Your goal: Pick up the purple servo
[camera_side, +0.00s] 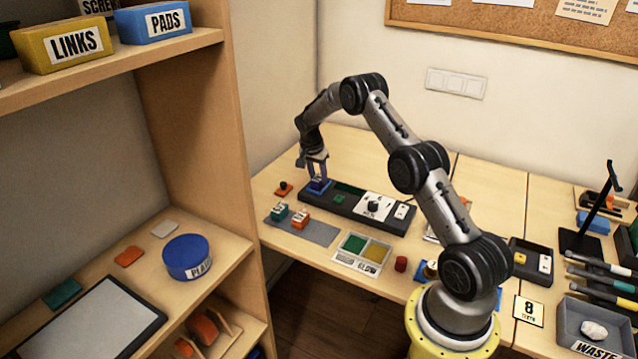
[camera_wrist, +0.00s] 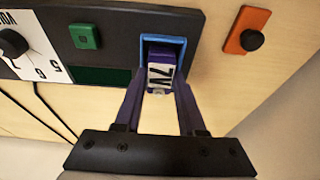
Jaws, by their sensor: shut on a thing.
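The purple servo (camera_wrist: 160,75) has a white label with dark characters. It sits at a blue-framed socket (camera_wrist: 178,41) at the end of a dark panel in the wrist view. My gripper (camera_wrist: 159,78) has its two purple fingers shut on the servo's sides. In the side view, my gripper (camera_side: 314,172) points down over the servo (camera_side: 319,183) at the panel's left end. I cannot tell whether the servo is fully seated or slightly raised.
The dark panel (camera_side: 345,208) carries a dial (camera_side: 374,205) and a green button (camera_wrist: 85,36). An orange piece with a black knob (camera_wrist: 249,32) lies beside it. A grey mat (camera_side: 320,234) holds a green servo (camera_side: 279,212) and an orange servo (camera_side: 300,220). A shelf (camera_side: 240,150) stands left.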

